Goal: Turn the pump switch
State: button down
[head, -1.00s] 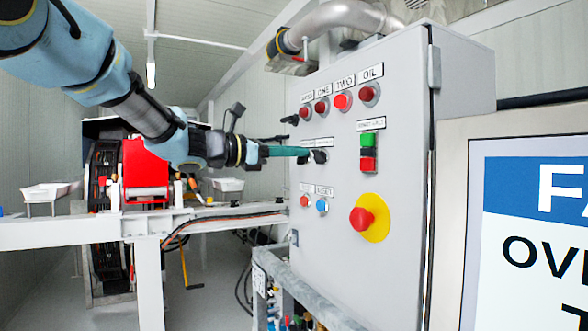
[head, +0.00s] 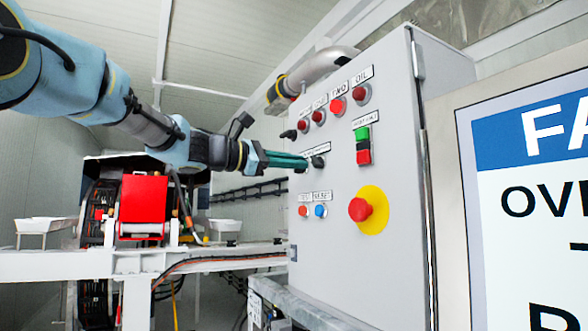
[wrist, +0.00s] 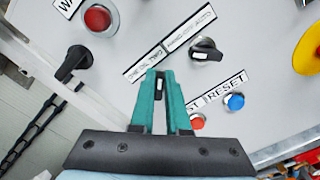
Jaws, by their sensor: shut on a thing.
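A light grey control panel (head: 400,240) fills the middle of the head view. My gripper (head: 305,163) reaches its front face from the left with teal fingers. In the wrist view my gripper (wrist: 160,75) is closed around a small black switch knob (wrist: 159,86) with a white mark, under a label that appears to read "ONE OIL TWO". The fingers hide most of this knob. A second black rotary switch (wrist: 207,50) sits just to the right and is untouched; it also shows in the head view (head: 318,161).
Red lamps (head: 338,106) line the panel's top, with a black handle (head: 288,134) at its left edge. A green and red button pair (head: 363,145), a blue button (head: 320,211) and a red emergency knob (head: 360,209) are nearby. A sign (head: 530,200) stands at right.

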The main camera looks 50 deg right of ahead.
dwell(0.3)
jog(key=c, duration=0.9)
grip_release()
jog(key=b+v, duration=0.2)
jog(key=v, duration=0.8)
jog(key=shift+w+a+b, duration=0.15)
jog(key=shift+a+b, duration=0.25)
